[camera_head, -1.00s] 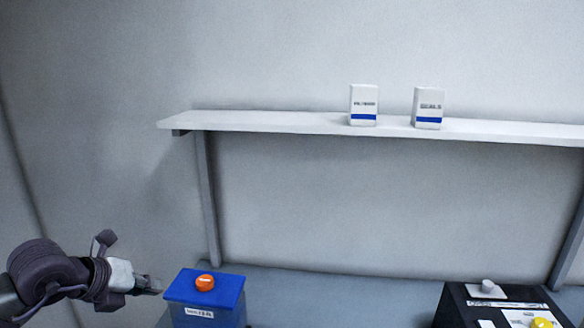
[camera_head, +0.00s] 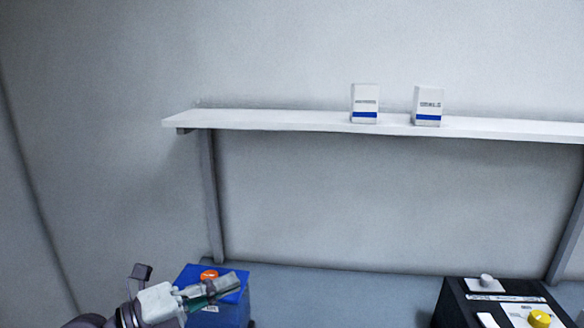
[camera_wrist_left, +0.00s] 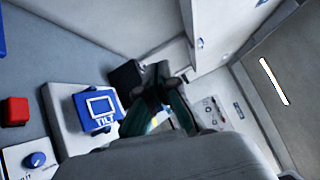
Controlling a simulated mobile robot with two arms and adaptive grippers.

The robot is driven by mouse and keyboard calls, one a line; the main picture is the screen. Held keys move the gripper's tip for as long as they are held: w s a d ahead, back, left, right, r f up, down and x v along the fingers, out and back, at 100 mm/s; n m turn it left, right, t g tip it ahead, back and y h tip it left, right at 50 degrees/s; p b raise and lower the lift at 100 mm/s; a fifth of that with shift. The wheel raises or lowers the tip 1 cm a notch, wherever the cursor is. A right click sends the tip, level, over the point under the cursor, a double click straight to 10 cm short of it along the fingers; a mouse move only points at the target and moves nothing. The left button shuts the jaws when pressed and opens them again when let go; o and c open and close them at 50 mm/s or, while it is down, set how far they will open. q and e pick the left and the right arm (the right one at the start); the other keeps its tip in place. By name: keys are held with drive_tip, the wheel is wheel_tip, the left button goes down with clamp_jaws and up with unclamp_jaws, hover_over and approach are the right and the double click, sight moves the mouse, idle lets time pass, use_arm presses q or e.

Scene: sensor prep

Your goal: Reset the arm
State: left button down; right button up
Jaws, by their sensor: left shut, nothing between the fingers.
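My left gripper (camera_head: 226,286) is at the lower left of the head view, reaching in front of the blue box (camera_head: 237,315). Its fingers are shut and look empty. They overlap part of the box's top and the orange knob (camera_head: 208,275) in the picture; I cannot tell whether they touch the box. In the left wrist view the dark greenish fingers (camera_wrist_left: 158,98) point away from the camera. My right gripper is in neither view.
A white shelf (camera_head: 280,121) holds two white cartons (camera_head: 365,103) (camera_head: 428,106). A black box (camera_head: 460,305) with a yellow button (camera_head: 539,318) stands at the lower right. The wrist view shows a blue TILT block (camera_wrist_left: 98,108) and a red button (camera_wrist_left: 14,110).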

use_arm(q)
drive_tip(key=a+r+n+t+y, duration=0.2)
drive_tip(key=a+n+t+y, duration=0.5)
drive_tip(key=n+t, duration=0.7)
drive_tip(key=s+a+f+n+g+y, duration=0.1)
drive_tip(key=a+f+n+g+y, duration=0.3)
drive_tip(key=f+n+y, duration=0.3)
drive_tip(key=s+a+f+n+g+y, duration=0.2)
drive_tip(key=a+f+n+g+y, duration=0.25)
drive_tip(key=f+n, duration=0.4)
drive_tip(key=s+d+f+g+h, duration=0.1)
drive_tip(key=s+d+f+g, duration=0.2)
drive_tip(key=s+f+g, duration=0.5)
drive_tip(key=s+d+f+g+h, duration=0.2)
drive_tip(key=s+d+f+g, duration=0.15)
drive_tip(key=s+f, duration=0.8)
wheel_tip(320, 180, down, 25)
drive_tip(key=s+g+b, duration=0.2)
drive_tip(key=s+a+f, duration=0.3)
drive_tip(key=s+f, duration=1.3)
drive_tip(key=f, duration=0.3)
drive_tip(key=shift+s+a+g+b, duration=0.2)
drive_tip(key=shift+s+g+b, duration=0.15)
drive_tip(key=shift+g+b, duration=0.05)
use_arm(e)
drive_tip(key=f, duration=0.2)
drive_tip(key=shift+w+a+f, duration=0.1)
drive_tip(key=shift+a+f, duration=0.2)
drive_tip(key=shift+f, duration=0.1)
